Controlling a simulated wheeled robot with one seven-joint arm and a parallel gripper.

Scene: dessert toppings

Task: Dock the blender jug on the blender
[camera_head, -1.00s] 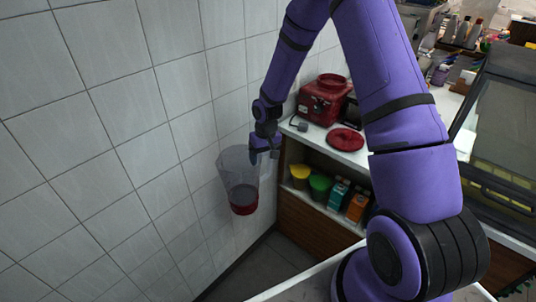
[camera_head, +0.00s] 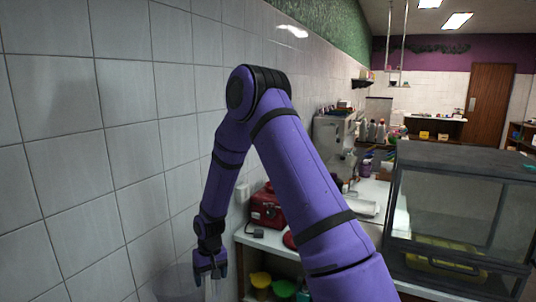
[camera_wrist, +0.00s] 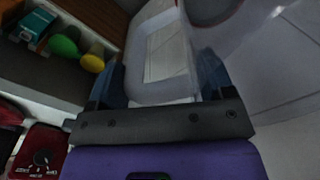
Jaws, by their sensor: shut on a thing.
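The clear blender jug (camera_head: 178,284) hangs at the bottom edge of the head view, beside the tiled wall, its lower part cut off. My gripper (camera_head: 211,268) is shut on its handle. In the wrist view my gripper (camera_wrist: 160,85) has one finger on each side of the translucent jug handle (camera_wrist: 160,95), and a red edge of the jug shows at the top. The red blender base (camera_head: 266,208) stands on the counter against the wall, right of and beyond my gripper. It also shows with its dial in the wrist view (camera_wrist: 40,150).
A red lid (camera_head: 289,240) lies on the counter, partly hidden by my arm. A glass display case (camera_head: 455,215) stands at right. The tiled wall (camera_head: 60,180) is close on the left.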

